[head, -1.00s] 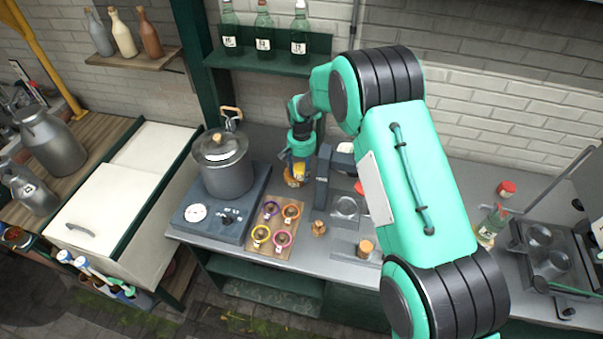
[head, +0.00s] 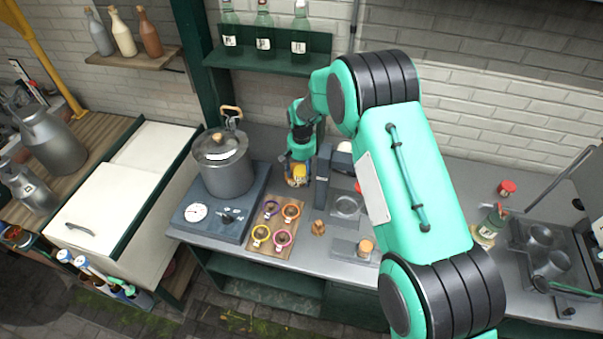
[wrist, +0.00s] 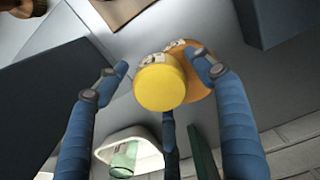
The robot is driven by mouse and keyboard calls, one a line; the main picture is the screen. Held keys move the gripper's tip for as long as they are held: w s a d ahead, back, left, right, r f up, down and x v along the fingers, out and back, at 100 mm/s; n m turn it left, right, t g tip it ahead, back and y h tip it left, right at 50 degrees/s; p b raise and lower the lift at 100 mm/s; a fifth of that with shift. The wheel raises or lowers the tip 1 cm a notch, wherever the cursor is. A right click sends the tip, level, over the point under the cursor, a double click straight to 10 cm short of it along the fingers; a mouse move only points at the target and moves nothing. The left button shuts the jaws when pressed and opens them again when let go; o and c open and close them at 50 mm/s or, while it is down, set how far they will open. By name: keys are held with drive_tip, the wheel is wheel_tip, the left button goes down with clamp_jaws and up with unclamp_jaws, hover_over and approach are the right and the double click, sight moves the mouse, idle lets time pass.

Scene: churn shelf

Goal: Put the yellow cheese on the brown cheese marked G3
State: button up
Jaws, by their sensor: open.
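The yellow cheese (wrist: 160,86) is a small round piece between the fingers of my gripper (wrist: 160,66) in the wrist view. The fingers are blue and spread apart, with gaps on both sides of the cheese. An orange-brown cheese (wrist: 201,84) lies behind the yellow one and is partly covered by it. The yellow cheese appears to rest on it, off-centre in this view, but contact is hidden. A pale label shows at its edge; its marking cannot be read. In the head view the yellow cheese (head: 299,173) is below my gripper on the counter's back part.
A pot (head: 226,170) on a scale (head: 215,218) stands left of the cheeses. A board (head: 267,243) with several coloured rings lies in front. A dark upright block (head: 322,175) stands close on the right. Free counter is narrow around the cheeses.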

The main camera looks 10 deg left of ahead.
sight(302, 170)
drive_tip(key=shift+r, duration=0.1)
wheel_tip(302, 170, up, 12)
idle(0.7)
drive_tip(key=shift+r, duration=0.1)
idle(0.6)
